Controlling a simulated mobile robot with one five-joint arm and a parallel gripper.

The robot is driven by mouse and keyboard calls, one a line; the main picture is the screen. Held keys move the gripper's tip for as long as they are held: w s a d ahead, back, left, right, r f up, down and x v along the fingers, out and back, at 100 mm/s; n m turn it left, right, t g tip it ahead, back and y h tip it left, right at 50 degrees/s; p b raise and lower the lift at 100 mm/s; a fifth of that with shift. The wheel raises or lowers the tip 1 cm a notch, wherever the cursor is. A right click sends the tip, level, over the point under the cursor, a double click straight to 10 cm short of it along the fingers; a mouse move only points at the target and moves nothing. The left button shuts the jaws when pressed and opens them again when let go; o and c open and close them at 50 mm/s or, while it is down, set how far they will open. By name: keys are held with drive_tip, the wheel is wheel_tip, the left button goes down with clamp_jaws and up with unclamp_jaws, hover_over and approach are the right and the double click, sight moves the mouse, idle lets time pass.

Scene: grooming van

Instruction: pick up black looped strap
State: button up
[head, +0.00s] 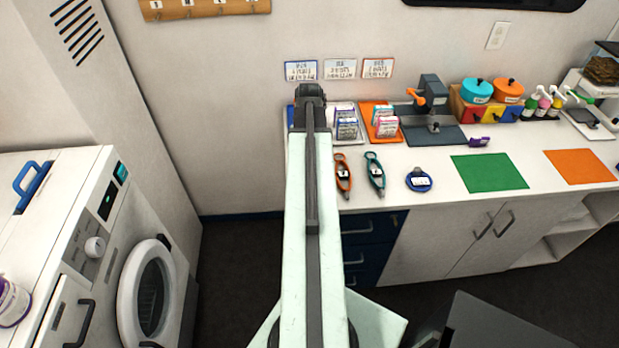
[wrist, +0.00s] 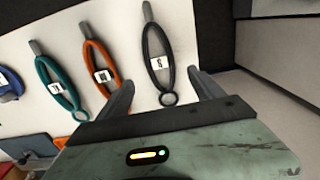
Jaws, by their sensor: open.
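The black looped strap (wrist: 147,52) lies on the white counter in the wrist view, with a white label across its middle and a small ring at its near end. My gripper (wrist: 161,76) is open and empty. Its two fingers stand apart on either side of the strap's near end, and I cannot tell the height between them. In the head view my gripper (head: 309,97) is over the counter's left end, and my arm hides the black strap.
An orange looped strap (wrist: 87,62) lies just left of the black one, close to my left finger. A teal looped strap (wrist: 43,73) is beyond it. A round blue item (head: 419,180) lies farther right on the counter (head: 440,158) in the head view. The counter edge is right of the black strap in the wrist view.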

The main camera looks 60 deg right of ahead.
drive_tip(key=f+b, duration=0.6)
drive_tip(key=f, duration=0.1)
drive_tip(key=shift+a+f, duration=0.1)
drive_tip(key=shift+a, duration=0.15)
drive_tip(key=shift+r, duration=0.2)
drive_tip(key=c, duration=1.6)
drive_tip(key=shift+o, duration=0.2)
wheel_tip(320, 180, up, 10)
drive_tip(key=p, duration=1)
